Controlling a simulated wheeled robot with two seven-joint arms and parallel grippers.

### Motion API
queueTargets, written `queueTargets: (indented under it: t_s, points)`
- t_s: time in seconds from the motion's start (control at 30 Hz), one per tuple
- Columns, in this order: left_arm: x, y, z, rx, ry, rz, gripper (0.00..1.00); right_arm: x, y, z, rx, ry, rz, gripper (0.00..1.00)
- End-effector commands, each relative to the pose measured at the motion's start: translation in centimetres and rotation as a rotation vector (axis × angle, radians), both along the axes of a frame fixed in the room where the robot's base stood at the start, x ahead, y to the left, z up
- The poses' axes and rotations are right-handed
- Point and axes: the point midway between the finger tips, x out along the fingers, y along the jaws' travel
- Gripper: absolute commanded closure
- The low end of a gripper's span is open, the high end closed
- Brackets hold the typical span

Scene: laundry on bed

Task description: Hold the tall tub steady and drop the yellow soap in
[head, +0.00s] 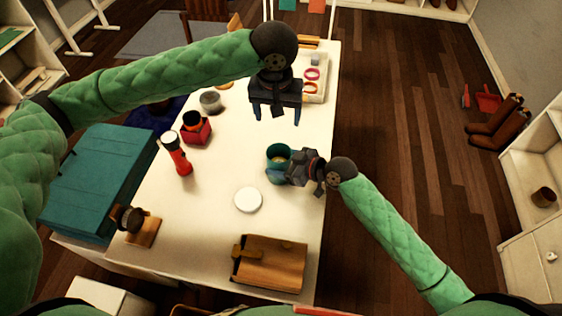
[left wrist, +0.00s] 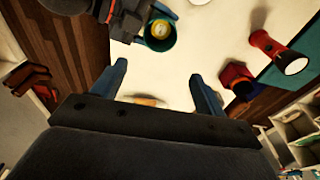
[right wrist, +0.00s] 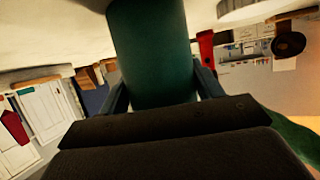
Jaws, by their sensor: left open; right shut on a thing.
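The tall teal tub (head: 276,176) stands upright on the white table, right of its middle. My right gripper (head: 290,168) is shut on the tub's side; in the right wrist view the tub (right wrist: 152,50) fills the space between the fingers. The yellow soap (left wrist: 160,29) shows inside the tub's mouth in the left wrist view; its depth is hard to tell. My left gripper (head: 276,116) is open and empty above the table, beyond the tub in the head view. Its two blue fingers are apart with nothing between them.
A white round lid (head: 248,200) lies near the tub. A red flashlight (head: 176,153), a red box (head: 195,128), a grey tin (head: 211,101), a wooden box (head: 270,263) and a tray (head: 318,80) with rings stand around. Mid-table is clear.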

Motion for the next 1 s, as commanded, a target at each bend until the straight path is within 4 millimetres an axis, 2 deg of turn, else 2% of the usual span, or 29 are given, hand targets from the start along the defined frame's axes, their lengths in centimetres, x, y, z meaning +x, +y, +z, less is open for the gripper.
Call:
queueTargets:
  t_s: [0.17,0.43,0.47,0.57,1.0]
  points:
    - [-0.12,0.01,0.94,-0.001,-0.001,0.000,0.27,0.00,0.00,0.00,0.000,0.000,0.000,0.57]
    - [-0.14,0.02,1.01,-0.001,0.000,-0.001,0.27,0.00,0.00,0.01,0.000,0.000,0.000,0.57]
    - [-0.13,0.02,1.01,-0.001,0.000,-0.001,0.27,0.00,0.00,0.01,0.000,0.000,0.000,0.31]
    - [-0.14,0.02,1.00,0.000,0.000,-0.001,0.27,0.00,0.00,0.01,0.000,0.000,0.000,0.11]
    - [-0.14,0.02,0.99,0.000,0.000,-0.001,0.27,-0.28,-0.61,0.19,-0.002,0.000,-0.001,0.09]
